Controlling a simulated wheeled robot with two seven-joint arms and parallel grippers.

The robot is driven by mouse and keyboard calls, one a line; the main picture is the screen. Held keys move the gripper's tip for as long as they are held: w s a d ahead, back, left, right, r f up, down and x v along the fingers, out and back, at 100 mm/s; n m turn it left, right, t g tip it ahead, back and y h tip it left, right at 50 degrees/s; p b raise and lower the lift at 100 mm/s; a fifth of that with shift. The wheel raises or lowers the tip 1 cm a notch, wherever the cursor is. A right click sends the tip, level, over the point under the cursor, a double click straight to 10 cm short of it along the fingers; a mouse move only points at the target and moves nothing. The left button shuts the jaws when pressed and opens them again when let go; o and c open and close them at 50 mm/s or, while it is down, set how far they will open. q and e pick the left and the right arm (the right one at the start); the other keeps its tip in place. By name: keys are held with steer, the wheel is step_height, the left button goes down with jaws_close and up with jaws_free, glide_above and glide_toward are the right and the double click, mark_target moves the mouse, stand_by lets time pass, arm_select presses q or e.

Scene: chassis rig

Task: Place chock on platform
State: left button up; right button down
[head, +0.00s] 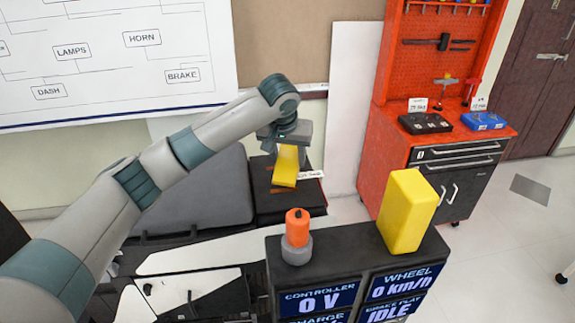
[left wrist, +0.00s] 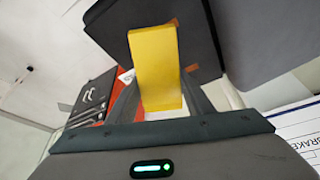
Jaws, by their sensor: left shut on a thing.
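A yellow chock (head: 286,168) is held in my left gripper (head: 288,150), whose jaws are shut on it. In the left wrist view the chock (left wrist: 157,65) stands out between the two fingers of the gripper (left wrist: 160,92). In the head view it hangs tilted over a dark, box-like platform (head: 275,205) with a small white label at its right edge. I cannot tell whether the chock touches that surface. The gripper's fingers are partly hidden in the head view. My right gripper is not in view.
A dark console (head: 345,243) with blue displays stands in front, carrying a larger yellow block (head: 408,212) and an orange knob (head: 297,223). A grey panel (head: 200,192) lies left of the platform. A red tool cabinet (head: 385,150) stands at the right, with open floor beside it.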

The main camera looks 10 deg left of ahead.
mark_target(288, 170)
arm_select(q)
steer(key=shift+w+a+f, duration=0.1)
steer(key=shift+w+a, duration=0.05)
steer(key=shift+a, duration=0.05)
steer(key=shift+f+p, duration=0.45)
steer(key=shift+f, duration=0.2)
step_height(288, 170, down, 2)
steer(key=shift+p, duration=0.45)
steer(key=shift+f, duration=0.35)
steer(key=o, duration=1.3)
steer(key=shift+f, duration=0.15)
